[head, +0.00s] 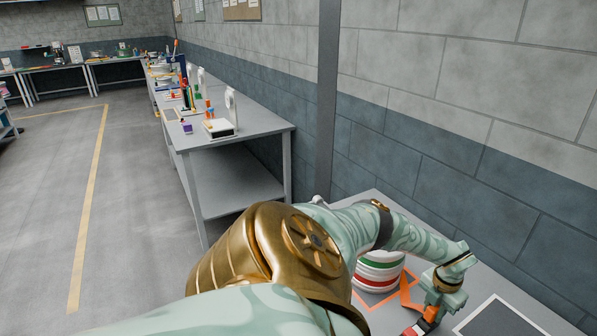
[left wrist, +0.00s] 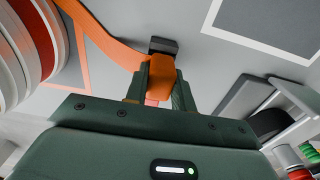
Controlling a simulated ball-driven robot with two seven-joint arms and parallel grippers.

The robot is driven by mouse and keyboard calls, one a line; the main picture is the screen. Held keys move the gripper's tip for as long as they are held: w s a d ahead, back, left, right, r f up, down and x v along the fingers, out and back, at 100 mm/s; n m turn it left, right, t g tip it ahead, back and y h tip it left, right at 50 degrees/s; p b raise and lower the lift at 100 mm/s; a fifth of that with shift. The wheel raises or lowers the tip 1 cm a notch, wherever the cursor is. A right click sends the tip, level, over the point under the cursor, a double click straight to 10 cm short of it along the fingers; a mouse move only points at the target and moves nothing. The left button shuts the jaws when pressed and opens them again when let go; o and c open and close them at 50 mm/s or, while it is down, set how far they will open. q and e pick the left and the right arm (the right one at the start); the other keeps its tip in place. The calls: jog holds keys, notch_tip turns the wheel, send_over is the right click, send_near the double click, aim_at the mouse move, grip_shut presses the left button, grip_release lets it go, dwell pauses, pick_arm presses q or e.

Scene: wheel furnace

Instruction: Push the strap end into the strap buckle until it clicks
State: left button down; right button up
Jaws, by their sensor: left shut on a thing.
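My left gripper (head: 433,305) is low over the table at the bottom right of the head view. It is shut on an orange piece (head: 430,314), which looks like the strap end. In the left wrist view the orange piece (left wrist: 163,74) sits between the two fingers (left wrist: 163,70). The orange strap (left wrist: 103,42) runs in from the upper left towards it. A dark block (left wrist: 163,46), possibly the strap buckle, lies just beyond the orange piece. I cannot tell whether they touch or are joined. A red part (head: 414,331) shows below the gripper in the head view. My right gripper is not in view.
A round white stack with green and red bands (head: 380,268) stands close beside my left gripper. A dark panel with a white border (head: 497,318) lies to its right. A grey wall (head: 450,170) rises behind the table. A longer bench (head: 240,125) stands farther back.

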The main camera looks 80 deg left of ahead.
pick_arm(q)
jog(key=shift+f, duration=0.3)
jog(key=c, duration=1.1)
grip_release()
jog(key=shift+c, duration=1.3)
notch_tip(320, 180, up, 7)
jog(key=p, duration=0.6)
jog(key=shift+r, duration=0.1)
